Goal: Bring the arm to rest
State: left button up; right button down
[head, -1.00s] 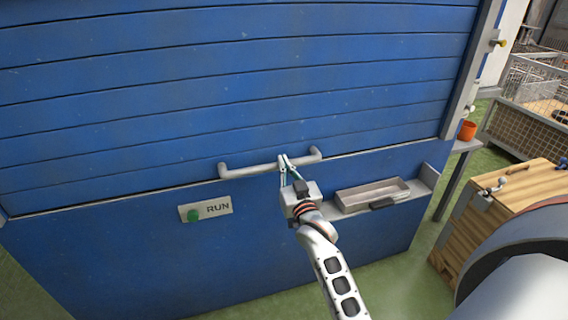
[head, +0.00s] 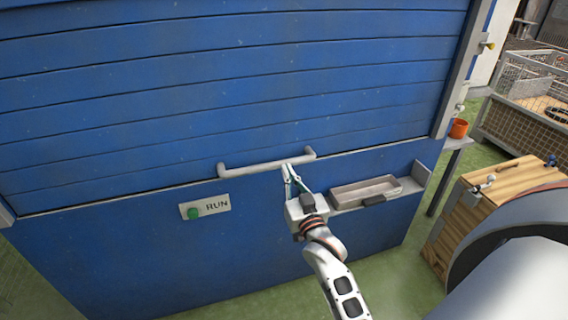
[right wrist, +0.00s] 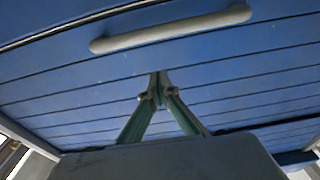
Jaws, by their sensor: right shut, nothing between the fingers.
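My right gripper (head: 286,166) is in front of the blue slatted shutter (head: 240,90), just below the right part of its grey bar handle (head: 266,162). In the right wrist view its fingertips (right wrist: 157,82) meet, with nothing between them. In that view the handle (right wrist: 170,29) shows apart from the fingers, above them in the picture. The shutter's lower edge is down at the blue lower panel (head: 290,240). My left gripper does not show.
A sign marked RUN with a green button (head: 194,213) is on the lower panel. A grey tray (head: 364,193) sits on a ledge right of my gripper. An orange cup (head: 459,128), a wooden box (head: 500,210) and a wire mesh crate (head: 520,128) stand farther right.

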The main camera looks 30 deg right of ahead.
jog(key=shift+s+a, duration=0.1)
jog(key=shift+s, duration=0.3)
jog(key=s+a+f+n+g+y, duration=0.2)
jog(key=s+a+f, duration=0.3)
jog(key=s+f, duration=0.3)
jog(key=s+a+f+n+g+y, duration=0.2)
jog(key=s+a+f, duration=0.3)
jog(key=s+f, duration=0.4)
jog(key=s+a+f+n+g+y, duration=0.3)
jog(key=s+a+f, duration=0.3)
jog(key=s+f, duration=0.2)
notch_tip(320, 180, down, 3)
jog(key=shift+s+r+g, duration=0.2)
jog(key=shift+s+g, duration=0.2)
jog(key=shift+g, duration=0.3)
jog(key=shift+d, duration=0.1)
